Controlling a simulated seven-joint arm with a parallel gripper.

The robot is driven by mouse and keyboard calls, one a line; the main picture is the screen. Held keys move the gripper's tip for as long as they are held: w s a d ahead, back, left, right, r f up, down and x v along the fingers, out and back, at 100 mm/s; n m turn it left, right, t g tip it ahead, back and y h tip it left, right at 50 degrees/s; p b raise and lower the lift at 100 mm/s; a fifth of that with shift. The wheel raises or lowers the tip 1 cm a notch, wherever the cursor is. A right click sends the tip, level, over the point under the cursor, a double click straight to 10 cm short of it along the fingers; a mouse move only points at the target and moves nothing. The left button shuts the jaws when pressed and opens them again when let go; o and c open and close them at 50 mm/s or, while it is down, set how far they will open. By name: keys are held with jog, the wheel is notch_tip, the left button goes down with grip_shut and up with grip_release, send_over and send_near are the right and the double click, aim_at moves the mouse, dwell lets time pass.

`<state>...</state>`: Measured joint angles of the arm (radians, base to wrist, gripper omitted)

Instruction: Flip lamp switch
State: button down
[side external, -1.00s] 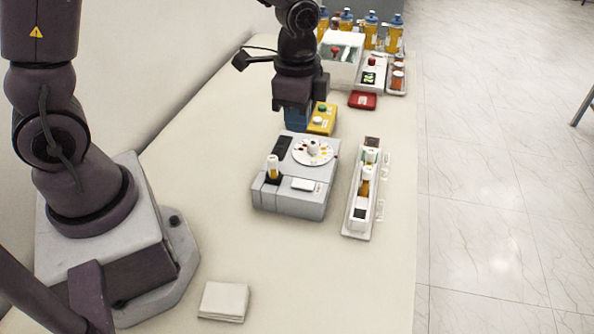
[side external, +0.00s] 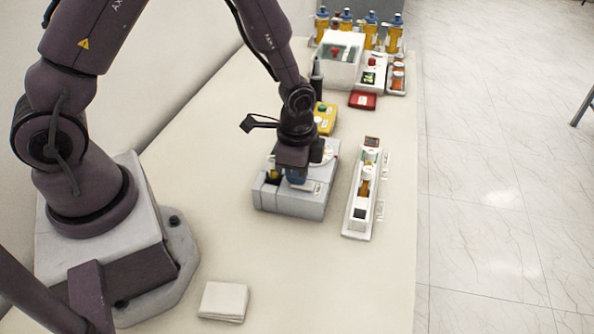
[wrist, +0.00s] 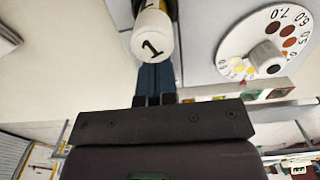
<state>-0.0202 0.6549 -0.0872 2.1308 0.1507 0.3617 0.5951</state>
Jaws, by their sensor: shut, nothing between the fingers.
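The grey box (side external: 288,208) stands mid-table with a vial (side external: 272,172) in its near-left slot and a round colour disc at its far right. A white rectangular piece on its near top is partly covered by my gripper; whether it is the lamp switch is unclear. My gripper (side external: 297,180) is shut and empty, pointing down at the box top. I cannot tell if it touches. In the wrist view, the shut blue fingers (wrist: 155,80) appear beside the vial's white cap (wrist: 152,38), marked 1. The disc (wrist: 268,48), with a central knob, is right of them.
A yellow box (side external: 324,119) with a green button stands behind the grey box. A white rack (side external: 356,222) of vials is to the right. Bottles and other equipment fill the far end.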

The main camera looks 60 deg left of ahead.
jog(key=shift+s+a+f+t+h, duration=0.1)
jog(key=shift+f+t+h, duration=0.3)
jog(key=shift+t+h, duration=0.1)
jog(key=shift+w+d+r, duration=0.35)
jog(key=shift+w+d, duration=0.3)
jog(key=shift+d, duration=0.2)
notch_tip(320, 180, up, 14)
jog(key=s+a, duration=0.1)
jog(key=a, duration=0.1)
jog(key=shift+s+a, duration=0.15)
jog(key=shift+s, duration=0.2)
